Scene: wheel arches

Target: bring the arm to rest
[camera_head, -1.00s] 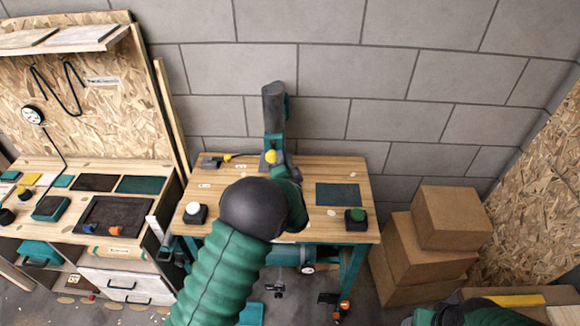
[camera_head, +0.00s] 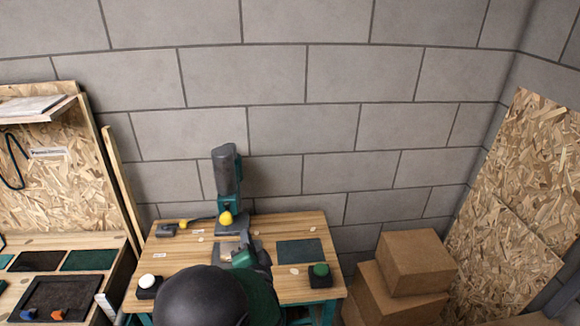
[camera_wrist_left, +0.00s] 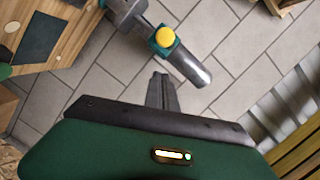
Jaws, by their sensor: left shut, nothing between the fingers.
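My left arm comes in at the bottom of the head view, its dark rounded joint (camera_head: 200,297) in front of the wooden workbench (camera_head: 300,220). My left gripper (camera_head: 244,257) is beyond that joint, low over the bench, and its fingers are partly hidden there. In the left wrist view its dark fingers (camera_wrist_left: 162,78) are shut and empty, with tiled floor behind them. Beyond the fingertips is the grey and green press (camera_wrist_left: 185,65) with its yellow knob (camera_wrist_left: 165,37). They look apart, but the gap is hard to judge. My right gripper is out of view.
The press (camera_head: 225,172) stands at the back of the bench. A white button (camera_head: 147,281), a green button (camera_head: 321,269) and a dark mat (camera_head: 300,251) are on the bench. Cardboard boxes (camera_head: 415,262) are stacked on the right. A second workstation (camera_head: 40,240) stands left.

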